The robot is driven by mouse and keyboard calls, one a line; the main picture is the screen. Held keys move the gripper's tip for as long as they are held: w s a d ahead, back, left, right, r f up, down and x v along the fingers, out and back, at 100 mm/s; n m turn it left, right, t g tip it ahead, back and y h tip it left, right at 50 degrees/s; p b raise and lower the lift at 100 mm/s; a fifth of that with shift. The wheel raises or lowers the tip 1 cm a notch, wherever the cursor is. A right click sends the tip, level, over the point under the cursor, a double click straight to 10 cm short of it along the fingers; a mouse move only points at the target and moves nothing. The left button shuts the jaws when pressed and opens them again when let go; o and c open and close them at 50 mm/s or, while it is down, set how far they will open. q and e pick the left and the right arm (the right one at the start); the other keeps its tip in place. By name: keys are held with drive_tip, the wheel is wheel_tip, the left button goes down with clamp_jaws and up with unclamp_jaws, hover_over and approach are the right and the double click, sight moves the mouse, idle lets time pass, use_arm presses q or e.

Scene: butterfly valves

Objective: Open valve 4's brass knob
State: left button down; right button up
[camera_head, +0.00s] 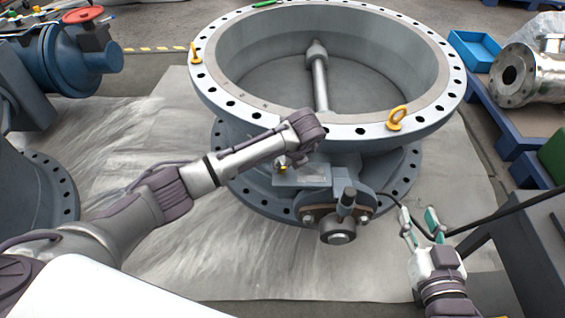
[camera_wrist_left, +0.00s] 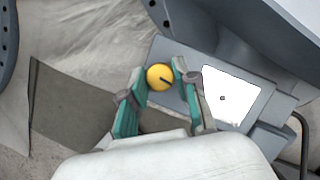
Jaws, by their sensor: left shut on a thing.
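The large grey butterfly valve (camera_head: 240,108) stands in the middle of the head view with its flanged ring facing up. The brass knob (camera_wrist_left: 159,77) is a round yellow knob with a dark line across it, on a grey box by a white plate (camera_wrist_left: 230,95). My left gripper (camera_wrist_left: 158,82) is shut on the knob, one teal finger on each side. In the head view the knob (camera_head: 281,169) shows only partly below my left wrist.
Yellow lifting eyes (camera_head: 397,116) stand on the flange. A blue valve (camera_head: 70,60) with a red handwheel is at the left. A blue bin (camera_head: 474,48) and a metal pipe fitting (camera_head: 515,75) are at the right. A dark cable runs near my right gripper.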

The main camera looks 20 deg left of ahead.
use_arm(q)
drive_tip(key=shift+n+g, duration=0.3)
drive_tip(key=shift+n, duration=0.3)
use_arm(e)
drive_tip(key=shift+d+f, duration=0.1)
drive_tip(key=shift+f, duration=0.2)
use_arm(q)
drive_tip(key=c, duration=0.9)
unclamp_jaws()
drive_tip(key=shift+o, duration=0.2)
use_arm(e)
drive_tip(key=shift+s, duration=0.1)
use_arm(q)
drive_tip(key=v, duration=1.2)
drive_tip(key=shift+d, duration=0.15)
drive_tip(key=shift+s+f, duration=0.1)
drive_tip(key=shift+f, duration=0.05)
